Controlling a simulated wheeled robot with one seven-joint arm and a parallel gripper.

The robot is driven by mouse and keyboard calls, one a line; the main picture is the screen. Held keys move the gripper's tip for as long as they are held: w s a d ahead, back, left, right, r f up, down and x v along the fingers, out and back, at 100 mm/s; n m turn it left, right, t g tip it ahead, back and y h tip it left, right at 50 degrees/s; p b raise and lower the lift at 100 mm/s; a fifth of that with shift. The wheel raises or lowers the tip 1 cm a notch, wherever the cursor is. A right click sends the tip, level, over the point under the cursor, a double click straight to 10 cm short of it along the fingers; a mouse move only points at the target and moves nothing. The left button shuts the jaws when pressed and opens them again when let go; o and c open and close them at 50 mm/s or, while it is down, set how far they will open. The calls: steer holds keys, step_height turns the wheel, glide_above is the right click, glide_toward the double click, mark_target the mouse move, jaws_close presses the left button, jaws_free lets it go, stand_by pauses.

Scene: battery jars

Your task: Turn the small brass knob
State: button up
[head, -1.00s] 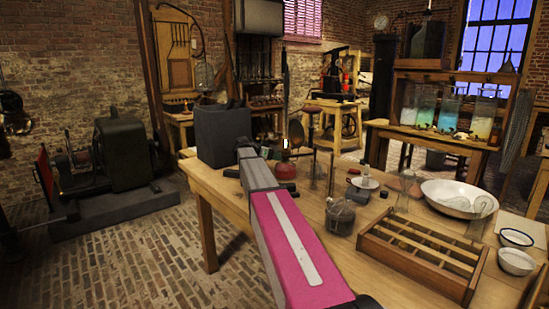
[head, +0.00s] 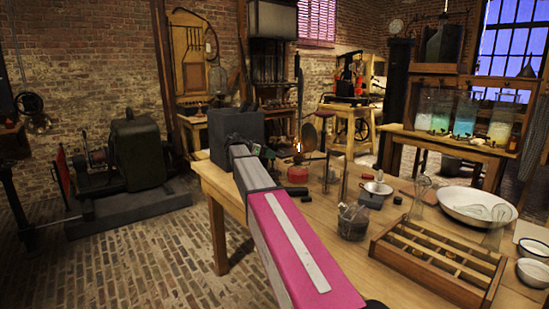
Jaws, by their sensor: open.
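No small brass knob can be made out in the head view. A lit oil lamp with a red base (head: 297,174) stands on the wooden table, with a round disc (head: 309,138) behind its flame. Any knob on it is too small to tell. My pink and grey arm reaches from the bottom of the picture over the table's left part, its far end left of the lamp and in front of a dark grey box (head: 236,127). My gripper's jaws do not show; they are hidden beyond the arm.
On the table (head: 335,222) are a dark jar of tools (head: 353,222), a divided wooden tray (head: 437,262), a white basin (head: 476,205) and small bowls (head: 532,272). Upright rods and glassware stand near the lamp. A machine (head: 137,150) stands on the floor at left.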

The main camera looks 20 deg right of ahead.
mark_target(291, 161)
steer(key=shift+a, duration=0.2)
steer(key=s+d+f+m+t, duration=0.1)
steer(key=s+f+m+t, duration=0.1)
steer(key=s+m+t, duration=0.35)
steer(key=w+d+f+m, duration=0.2)
steer(key=w+d, duration=0.3)
steer(key=d, duration=0.4)
steer(key=shift+w+f+m, duration=0.3)
steer(key=shift+f+m, duration=0.05)
stand_by(0.3)
jaws_close()
